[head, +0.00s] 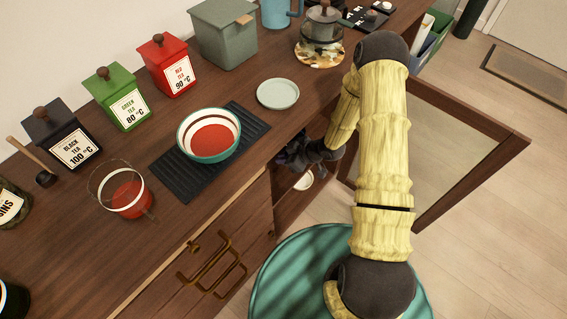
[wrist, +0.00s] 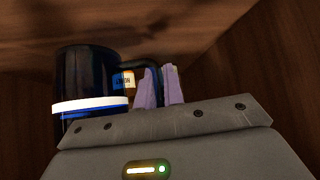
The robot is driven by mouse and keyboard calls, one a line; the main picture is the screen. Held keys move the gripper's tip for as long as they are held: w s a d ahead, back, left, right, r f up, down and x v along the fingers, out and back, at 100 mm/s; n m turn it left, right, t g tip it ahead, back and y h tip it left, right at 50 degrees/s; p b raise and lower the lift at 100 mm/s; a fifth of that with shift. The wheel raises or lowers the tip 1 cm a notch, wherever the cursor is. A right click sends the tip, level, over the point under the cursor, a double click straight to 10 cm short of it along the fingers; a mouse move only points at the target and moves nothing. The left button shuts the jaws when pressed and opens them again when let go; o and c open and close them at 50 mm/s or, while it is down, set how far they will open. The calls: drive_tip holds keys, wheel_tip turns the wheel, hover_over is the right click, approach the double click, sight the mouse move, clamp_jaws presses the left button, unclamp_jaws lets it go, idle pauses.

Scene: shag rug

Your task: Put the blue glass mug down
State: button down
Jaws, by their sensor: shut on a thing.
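A dark blue, glossy mug (wrist: 85,80) with a white band shows at the left in the wrist view. Its handle reaches right to my gripper (wrist: 160,88), whose pale purple fingers are shut on it. The mug looks upright. I cannot tell whether its base touches a surface. In the head view my gripper (head: 300,154) is low at the open cabinet front, below the counter edge, and partly hidden by my arm. The held mug cannot be made out there.
Brown wooden cabinet walls are close around my gripper. A small label (wrist: 128,79) shows behind the mug's handle. The open cabinet door (head: 465,165) stands right of my arm. The counter above holds a bowl (head: 208,136), a pale saucer (head: 278,93), tea canisters and a light blue mug (head: 275,14).

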drive_tip(key=shift+f+b, duration=0.4)
drive_tip(key=shift+f, duration=1.45)
drive_tip(key=shift+f, duration=0.1)
drive_tip(key=c, duration=1.5)
unclamp_jaws()
drive_tip(key=shift+d+r, duration=0.1)
drive_tip(key=shift+r, duration=0.15)
drive_tip(key=p+v, duration=0.2)
drive_tip(key=v, duration=0.9)
drive_tip(key=shift+s+d+r, duration=0.2)
